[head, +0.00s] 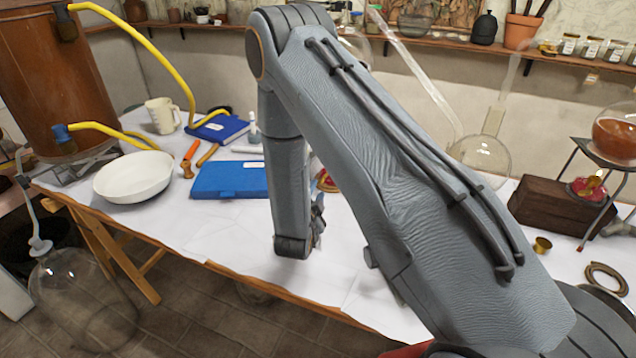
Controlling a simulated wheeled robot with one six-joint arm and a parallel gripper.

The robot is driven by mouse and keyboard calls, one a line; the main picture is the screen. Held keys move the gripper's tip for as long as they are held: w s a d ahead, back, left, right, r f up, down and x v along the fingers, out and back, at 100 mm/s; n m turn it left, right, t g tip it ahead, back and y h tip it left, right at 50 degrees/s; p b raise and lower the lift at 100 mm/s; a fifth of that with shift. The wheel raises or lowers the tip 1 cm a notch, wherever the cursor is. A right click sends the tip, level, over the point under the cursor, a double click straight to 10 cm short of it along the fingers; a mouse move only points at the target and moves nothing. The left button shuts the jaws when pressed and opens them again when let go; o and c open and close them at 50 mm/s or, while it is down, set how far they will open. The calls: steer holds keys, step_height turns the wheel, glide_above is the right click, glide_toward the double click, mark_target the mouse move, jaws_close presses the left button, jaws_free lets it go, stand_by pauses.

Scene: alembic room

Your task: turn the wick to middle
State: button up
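A small red burner with a brass top (588,189) is at the right, beneath a black tripod stand (595,210). It looks like the lamp with the wick, but its wick and any wick knob are too small to make out. A round flask of orange-brown liquid (616,138) sits on the stand above it. My gripper (318,218) is mostly hidden behind my arm, above the middle of the white-covered table (225,235). It is well to the left of the burner, and its fingers cannot be read.
A dark wooden block (545,208) stands beside the burner. A brass cup (542,245) and a dark ring (606,278) lie in front. A clear long-necked flask (482,155) stands behind. A white bowl (134,177) and blue box (229,180) are left. My arm hides much of the table.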

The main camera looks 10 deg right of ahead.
mark_target(319, 183)
steer(key=shift+p+x, duration=0.5)
steer(key=shift+x, duration=1.85)
steer(key=shift+a, duration=0.15)
jaws_close()
